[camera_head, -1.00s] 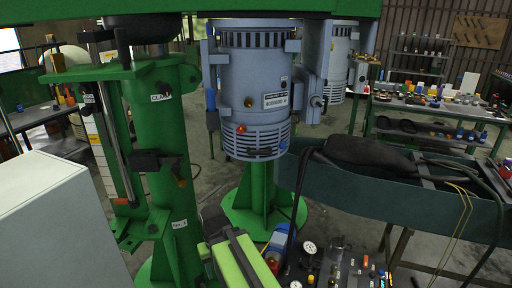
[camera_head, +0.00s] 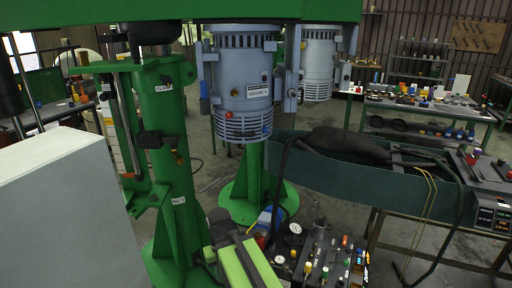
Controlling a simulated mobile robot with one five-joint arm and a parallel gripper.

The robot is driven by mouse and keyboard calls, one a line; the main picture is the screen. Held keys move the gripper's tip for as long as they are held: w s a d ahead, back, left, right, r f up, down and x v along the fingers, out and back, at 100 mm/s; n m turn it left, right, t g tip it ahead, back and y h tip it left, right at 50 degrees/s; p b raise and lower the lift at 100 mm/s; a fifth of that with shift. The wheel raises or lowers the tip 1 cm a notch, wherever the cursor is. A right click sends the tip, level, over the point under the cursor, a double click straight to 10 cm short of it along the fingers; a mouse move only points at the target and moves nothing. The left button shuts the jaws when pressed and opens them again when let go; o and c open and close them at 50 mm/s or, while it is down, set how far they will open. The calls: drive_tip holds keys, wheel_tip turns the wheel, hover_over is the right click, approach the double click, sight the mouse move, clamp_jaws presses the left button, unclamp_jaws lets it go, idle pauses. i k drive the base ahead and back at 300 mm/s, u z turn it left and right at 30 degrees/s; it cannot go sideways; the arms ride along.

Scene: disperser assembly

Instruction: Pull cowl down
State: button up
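The only cowl-like thing I see is a blue-grey cylindrical motor housing (camera_head: 243,92) hanging under a green overhead beam (camera_head: 230,10). It has a vented lower ring (camera_head: 243,127), a white label and a red spot low on its side. It hangs upright, clear of the floor. A second blue-grey housing (camera_head: 318,65) hangs behind it to the right. A lime-green and black part at the bottom centre may be my own arm. I cannot make out my gripper's fingers in this view, and nothing visible touches the housing.
A green column (camera_head: 165,140) with brackets stands left of the housing. A pale box (camera_head: 65,210) fills the lower left. A dark blue-green trough (camera_head: 380,185) with a black bundle and hoses lies right. A gauge panel (camera_head: 318,260) is in front. A green pedestal (camera_head: 258,185) stands below the housing.

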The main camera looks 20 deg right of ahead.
sight(242, 130)
drive_tip(key=z, duration=0.4)
drive_tip(key=k, duration=0.2)
drive_tip(key=u, duration=1.05)
drive_tip(key=i, duration=1.1)
